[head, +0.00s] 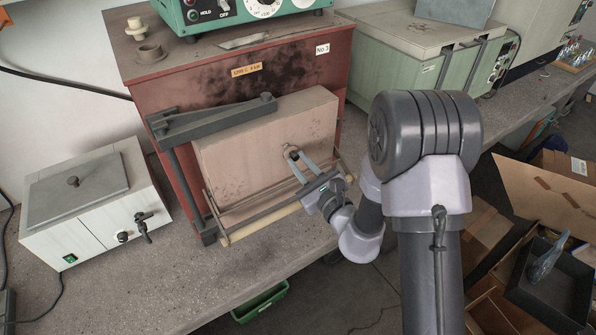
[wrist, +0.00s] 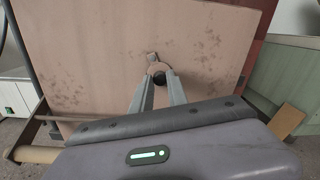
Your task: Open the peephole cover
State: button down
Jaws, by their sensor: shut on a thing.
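The peephole cover (wrist: 152,57) is a small grey tab at a pale ring with a dark round centre, on the furnace's pale door (wrist: 90,55). In the head view the peephole fitting (head: 292,153) shows small on the upper middle of the door (head: 250,150). My gripper (head: 296,157) reaches it from the lower right. In the wrist view my gripper (wrist: 159,77) has its two grey fingertips at either side of the ring, shut on the small piece between them. The fingertips hide part of it, so how far the peephole is uncovered is unclear.
The red furnace (head: 300,62) stands on the concrete bench (head: 130,285). A dark hinge arm (head: 210,120) crosses the door's top, and a wooden-handled bar (head: 262,222) runs below. A white bath (head: 90,195) stands left, a green furnace (head: 400,75) right.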

aim_at(295, 142)
jog(key=n+b, duration=0.3)
jog(key=n, duration=0.1)
jog(key=w+d+n+b, duration=0.1)
jog(key=n+b, duration=0.1)
jog(key=shift+r+n+b, duration=0.3)
jog(key=shift+r+b, duration=0.05)
jog(key=shift+r, duration=0.05)
jog(key=n+b, duration=0.2)
jog(key=r+n+b, duration=0.1)
jog(key=n, duration=0.1)
jog(key=shift+d+y+b, duration=0.2)
jog(key=shift+y+b, duration=0.15)
jog(key=shift+y, duration=0.05)
jog(key=shift+r+n+b, duration=0.3)
jog(key=shift+n+b, duration=0.45)
jog(key=shift+n, duration=0.15)
jog(key=shift+r, duration=0.1)
jog(key=c, duration=1.3)
grip_release()
jog(key=shift+w, duration=0.1)
